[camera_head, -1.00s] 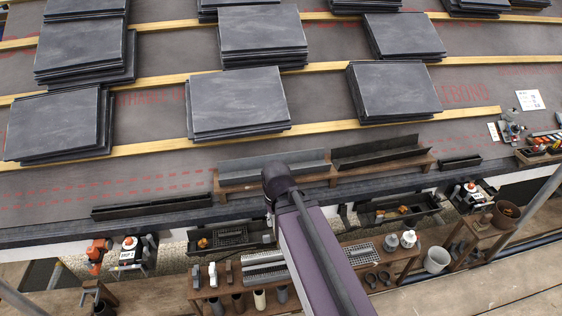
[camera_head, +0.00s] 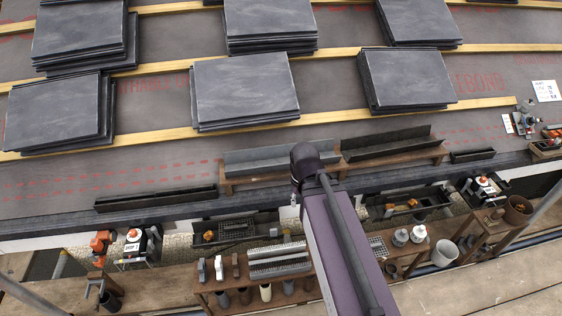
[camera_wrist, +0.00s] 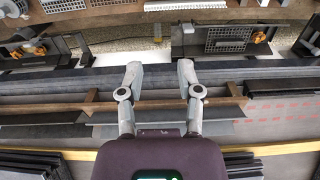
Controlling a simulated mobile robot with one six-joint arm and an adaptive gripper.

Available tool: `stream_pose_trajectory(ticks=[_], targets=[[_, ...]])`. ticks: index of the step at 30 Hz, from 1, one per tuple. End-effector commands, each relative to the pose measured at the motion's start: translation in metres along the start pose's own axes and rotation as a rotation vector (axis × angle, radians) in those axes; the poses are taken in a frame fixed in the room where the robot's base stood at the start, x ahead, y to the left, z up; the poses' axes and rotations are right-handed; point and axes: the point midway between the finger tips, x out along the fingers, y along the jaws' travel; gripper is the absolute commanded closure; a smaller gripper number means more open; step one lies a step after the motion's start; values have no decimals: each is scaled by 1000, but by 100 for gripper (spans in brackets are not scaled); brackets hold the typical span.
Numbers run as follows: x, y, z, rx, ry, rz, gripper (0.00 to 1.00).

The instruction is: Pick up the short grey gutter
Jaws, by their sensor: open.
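A grey gutter (camera_head: 262,160) lies on a low wooden rack at the roof's lower edge, left of a black gutter (camera_head: 385,146).
Slate stacks (camera_head: 245,90) rest on the roof above the wooden battens. A dark gutter (camera_head: 155,199) lies at the left eaves and a shorter one (camera_head: 472,155) at the right. Below stands a wooden bench (camera_head: 215,300) with grates and pipe pieces. Bare roof membrane (camera_head: 110,175) lies left of the rack.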

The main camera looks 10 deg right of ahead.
Motion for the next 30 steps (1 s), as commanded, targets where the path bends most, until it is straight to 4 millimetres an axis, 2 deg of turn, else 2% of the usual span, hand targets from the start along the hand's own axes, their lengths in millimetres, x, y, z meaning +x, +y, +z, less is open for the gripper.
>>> stream_pose_trajectory(ticks=[8,30], targets=[[-2,6,-35,186,32,-4,54],[-12,4,-216,1270,187,-147,54]])
